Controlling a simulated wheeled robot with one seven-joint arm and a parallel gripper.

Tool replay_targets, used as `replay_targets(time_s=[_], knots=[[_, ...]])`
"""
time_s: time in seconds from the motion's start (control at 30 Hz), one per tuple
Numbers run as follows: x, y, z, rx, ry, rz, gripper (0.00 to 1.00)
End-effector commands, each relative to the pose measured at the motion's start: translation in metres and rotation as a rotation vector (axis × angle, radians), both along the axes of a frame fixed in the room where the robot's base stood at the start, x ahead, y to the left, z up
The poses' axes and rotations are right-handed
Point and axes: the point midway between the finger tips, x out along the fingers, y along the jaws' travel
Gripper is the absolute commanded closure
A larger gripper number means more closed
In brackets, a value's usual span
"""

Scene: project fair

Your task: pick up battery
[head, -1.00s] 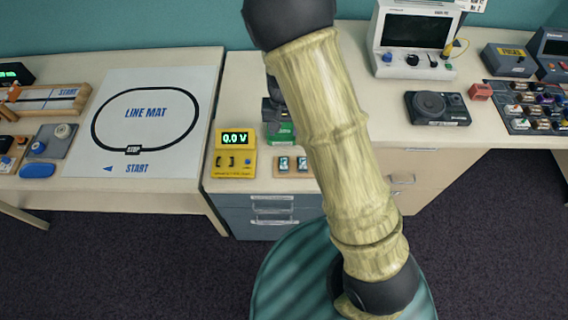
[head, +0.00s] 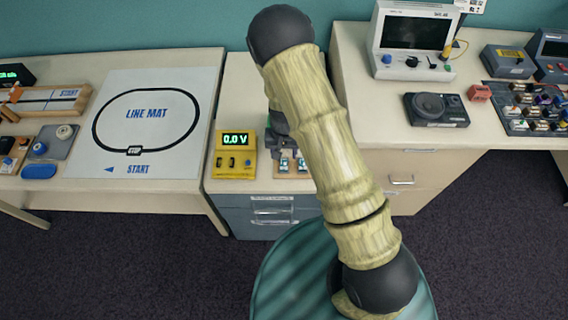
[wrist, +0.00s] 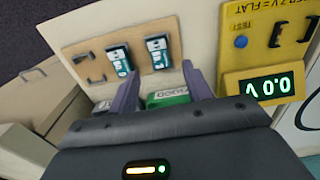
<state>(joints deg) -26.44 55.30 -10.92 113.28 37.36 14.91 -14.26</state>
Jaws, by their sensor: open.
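Two small teal and white batteries sit in a wooden holder (wrist: 88,48). In the wrist view one battery (wrist: 119,58) is on the left and the other battery (wrist: 158,51) is nearer the middle. In the head view they show as a left battery (head: 284,165) and a right battery (head: 301,164). My gripper (wrist: 160,76) is open and empty, its fingertips short of the battery nearer the middle in the wrist picture. In the head view my arm hides most of the gripper.
A yellow tester (head: 236,161) reading 0.0 V stands left of the holder; it also shows in the wrist view (wrist: 262,50). The line mat (head: 148,122) lies on the left table.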

Motion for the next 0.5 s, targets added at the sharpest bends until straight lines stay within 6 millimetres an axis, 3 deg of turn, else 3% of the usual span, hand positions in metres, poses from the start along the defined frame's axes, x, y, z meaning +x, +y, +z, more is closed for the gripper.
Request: replay_targets(time_s=[0.33,0.5], knots=[[0.000,0.000,-0.002,0.000,0.000,0.001,0.51],[-0.003,-0.001,-0.015,-0.001,0.003,-0.003,0.51]])
